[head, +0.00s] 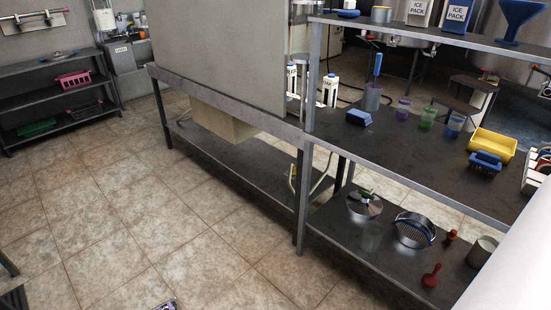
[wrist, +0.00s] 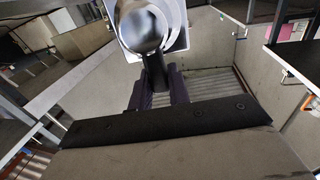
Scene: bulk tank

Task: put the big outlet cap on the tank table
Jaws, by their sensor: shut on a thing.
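My gripper (wrist: 157,78) is in the wrist view, with its dark fingers shut on the dark stem of a shiny round steel piece (wrist: 142,28), which looks like the big outlet cap. The piece is beyond the fingertips at the top of the view, cut by the frame edge. A grey square shape lies behind it. In the head view the gripper cannot be made out for sure; only a small metallic bit shows at the bottom edge. A steel table with a dark top (head: 400,150) stands at the right; I cannot tell if it is the tank table.
A dark shelf rack (head: 55,95) stands far left. The tiled floor (head: 150,200) between is clear.

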